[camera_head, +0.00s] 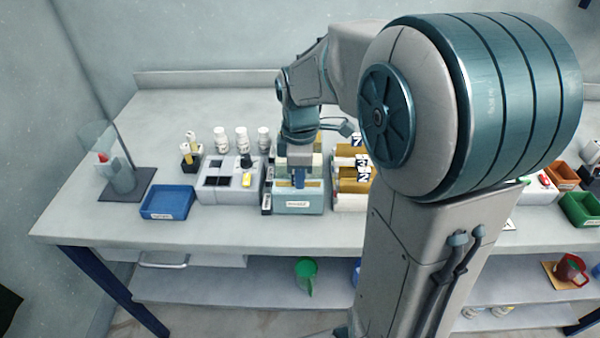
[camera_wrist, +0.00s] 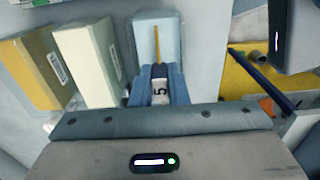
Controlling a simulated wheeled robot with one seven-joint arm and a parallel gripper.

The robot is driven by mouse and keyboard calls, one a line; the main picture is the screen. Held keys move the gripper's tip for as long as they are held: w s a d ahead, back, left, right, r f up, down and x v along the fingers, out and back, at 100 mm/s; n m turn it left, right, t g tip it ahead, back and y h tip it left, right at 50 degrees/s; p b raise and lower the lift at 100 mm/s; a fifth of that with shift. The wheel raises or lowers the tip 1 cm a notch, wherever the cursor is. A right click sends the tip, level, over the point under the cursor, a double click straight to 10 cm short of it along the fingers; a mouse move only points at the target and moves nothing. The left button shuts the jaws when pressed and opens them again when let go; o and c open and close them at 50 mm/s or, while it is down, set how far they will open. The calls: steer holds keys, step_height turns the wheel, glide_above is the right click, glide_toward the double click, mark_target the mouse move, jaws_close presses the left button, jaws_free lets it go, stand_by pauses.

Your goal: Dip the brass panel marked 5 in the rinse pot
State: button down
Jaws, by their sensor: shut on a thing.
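My gripper (camera_head: 299,180) points down at the front light-blue pot (camera_head: 298,203), whose white label is too small to read. In the wrist view my gripper (camera_wrist: 160,78) is shut on the brass panel marked 5 (camera_wrist: 157,92), whose white tag shows between the fingers. A thin brass edge runs beyond the fingers over the light-blue pot (camera_wrist: 145,35). The panel's lower part is hidden, seemingly down in this pot; its depth cannot be told.
Other brass panels (camera_head: 352,174) with dark marks stand right of the pots, partly behind my arm. A grey block (camera_head: 226,183) and a blue tray (camera_head: 168,202) lie to the left. White bottles (camera_head: 242,139) stand behind. The table's back left is clear.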

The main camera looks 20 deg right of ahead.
steer(key=shift+r, duration=0.15)
stand_by(0.3)
steer(key=shift+r+p, duration=3.45)
steer(key=shift+r, duration=0.75)
steer(key=shift+f, duration=0.1)
